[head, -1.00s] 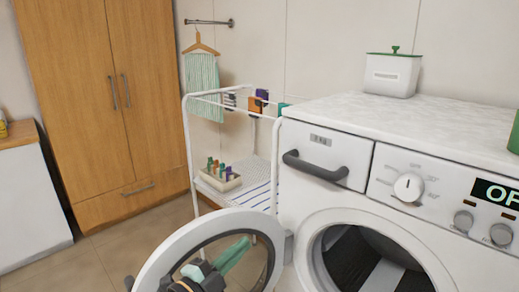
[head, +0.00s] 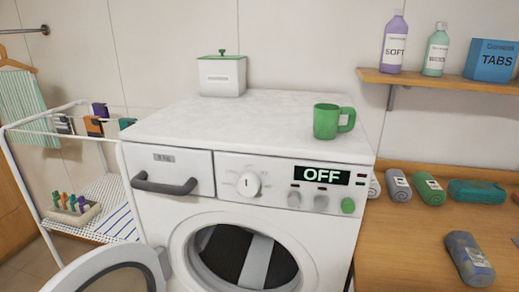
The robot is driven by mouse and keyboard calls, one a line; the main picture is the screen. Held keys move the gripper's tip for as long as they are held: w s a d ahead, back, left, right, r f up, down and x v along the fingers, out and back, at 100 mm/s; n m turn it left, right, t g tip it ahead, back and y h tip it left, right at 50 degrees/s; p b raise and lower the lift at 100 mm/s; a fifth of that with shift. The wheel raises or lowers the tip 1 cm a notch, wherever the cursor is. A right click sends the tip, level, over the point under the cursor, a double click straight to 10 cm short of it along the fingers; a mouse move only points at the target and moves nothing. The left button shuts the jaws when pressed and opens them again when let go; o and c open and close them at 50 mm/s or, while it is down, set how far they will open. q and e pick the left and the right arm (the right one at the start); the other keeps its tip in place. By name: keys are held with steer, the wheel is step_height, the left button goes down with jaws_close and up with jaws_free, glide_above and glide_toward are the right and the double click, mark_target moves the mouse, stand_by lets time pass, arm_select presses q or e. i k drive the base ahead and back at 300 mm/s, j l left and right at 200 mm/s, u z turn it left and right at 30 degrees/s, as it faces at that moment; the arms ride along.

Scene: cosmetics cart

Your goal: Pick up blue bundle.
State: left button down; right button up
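A blue-grey rolled bundle (head: 468,256) with a pale label lies alone on the wooden counter (head: 405,245) at the lower right of the head view. It lies in front of a row of other rolls and is apart from them. It is the bluest roll I see. Neither of my grippers is in view, so what they hold cannot be seen.
Grey rolls (head: 398,185), a green roll (head: 428,188) and a teal bundle (head: 477,191) line the counter's back. The washing machine (head: 180,210) stands left of it, door (head: 140,262) open, with a green mug (head: 326,121) on top. A shelf (head: 440,82) hangs above.

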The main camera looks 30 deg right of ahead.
mark_target(475, 270)
steer(key=k+j+z, duration=0.1)
steer(key=z, duration=2.4)
